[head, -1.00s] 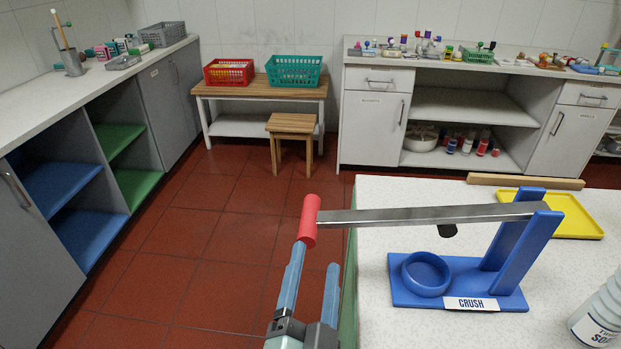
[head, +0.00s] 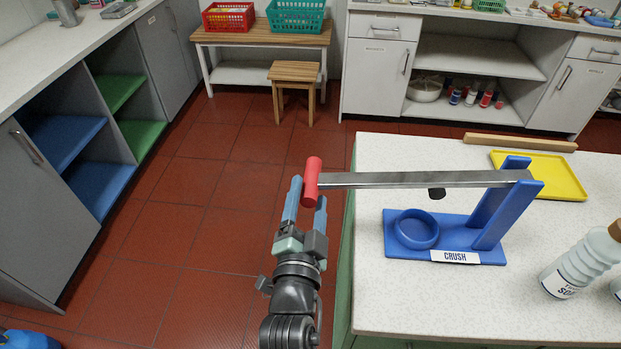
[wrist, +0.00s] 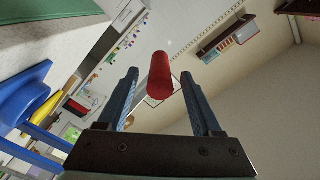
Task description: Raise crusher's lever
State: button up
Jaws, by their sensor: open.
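The blue crusher (head: 462,226), labelled CRUSH, stands on the white speckled counter, with a round blue cup (head: 416,229) on its base. Its metal lever (head: 420,180) runs roughly level from the blue uprights at right to a red handle (head: 312,182) past the counter's left edge. A black presser (head: 436,193) hangs under the lever above the cup. My gripper (head: 308,192) is open and points up at the handle from below, one finger on either side. In the wrist view the red handle (wrist: 160,76) shows between the fingertips. I cannot tell whether they touch it.
A yellow tray (head: 545,172) and a wooden bar (head: 520,142) lie behind the crusher. White bottles (head: 585,260) stand at the counter's right. A stool (head: 296,78) stands farther back.

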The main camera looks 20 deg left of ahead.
aim_at(311, 182)
jog(key=shift+x, duration=1.75)
jog(key=shift+c, duration=0.4)
grip_shut()
